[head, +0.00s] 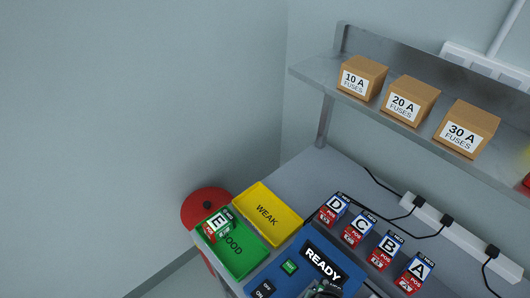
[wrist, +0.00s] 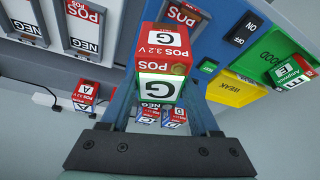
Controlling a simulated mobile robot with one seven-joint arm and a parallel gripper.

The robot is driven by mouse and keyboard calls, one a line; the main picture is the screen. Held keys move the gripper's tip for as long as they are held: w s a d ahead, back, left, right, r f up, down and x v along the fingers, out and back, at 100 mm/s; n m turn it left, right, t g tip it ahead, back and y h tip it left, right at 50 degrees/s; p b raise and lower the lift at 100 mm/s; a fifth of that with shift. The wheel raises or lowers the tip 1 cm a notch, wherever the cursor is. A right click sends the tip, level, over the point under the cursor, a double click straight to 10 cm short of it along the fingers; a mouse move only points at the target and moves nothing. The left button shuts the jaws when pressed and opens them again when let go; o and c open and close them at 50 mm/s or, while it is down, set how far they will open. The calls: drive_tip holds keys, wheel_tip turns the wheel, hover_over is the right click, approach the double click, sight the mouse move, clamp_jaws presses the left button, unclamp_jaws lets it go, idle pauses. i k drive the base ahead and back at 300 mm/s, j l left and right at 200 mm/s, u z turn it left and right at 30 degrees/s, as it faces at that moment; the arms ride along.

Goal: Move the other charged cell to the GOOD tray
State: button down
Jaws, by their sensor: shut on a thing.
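My gripper (wrist: 160,100) is shut on cell G (wrist: 158,90), a block with a red POS end, a white G label and a green band. In the head view only a dark part of my gripper (head: 322,290) shows at the bottom edge, by the READY panel; cell G is not clear there. The green GOOD tray (head: 247,262) stands at lower left and also shows at the right of the wrist view (wrist: 268,42). Cell E (head: 218,224) is in its far left part, and also shows in the wrist view (wrist: 292,74).
The yellow WEAK tray (head: 283,229) adjoins the GOOD tray. A blue READY panel (head: 338,262) with buttons is at its right. Cells D (head: 333,208), C (head: 359,229), B (head: 385,251) and A (head: 415,272) stand in a row with cables behind. A shelf (head: 310,72) holds fuse boxes.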

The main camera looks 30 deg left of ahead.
sight(243, 256)
drive_tip(key=u, duration=1.15)
drive_tip(key=i+l+u, duration=0.15)
drive_tip(key=l+u, duration=0.15)
drive_tip(key=l, duration=0.25)
drive_tip(key=i+l+u, duration=0.1)
drive_tip(key=l+u, duration=0.25)
drive_tip(key=l, duration=0.2)
